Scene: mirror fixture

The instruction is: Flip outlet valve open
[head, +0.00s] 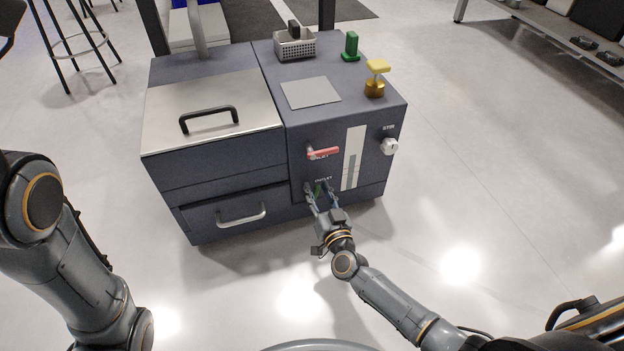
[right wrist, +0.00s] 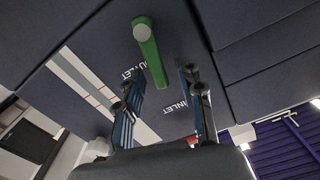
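The outlet valve is a green handle (head: 319,189) low on the front of the dark machine, under the OUTLET label. In the right wrist view the green handle (right wrist: 150,52) is a rounded bar with a pale end, standing out from the panel. My right gripper (head: 320,187) is at the panel, its two fingers apart on either side of the handle. In the right wrist view the open right gripper (right wrist: 162,75) has a gap beside both sides of the handle; contact is not visible. My left gripper is out of view.
A red inlet handle (head: 322,153) sits above, beside a white gauge strip (head: 353,158). A white knob (head: 389,147) is on the right. A drawer handle (head: 241,216) projects at left. The floor (head: 480,200) to the right is clear.

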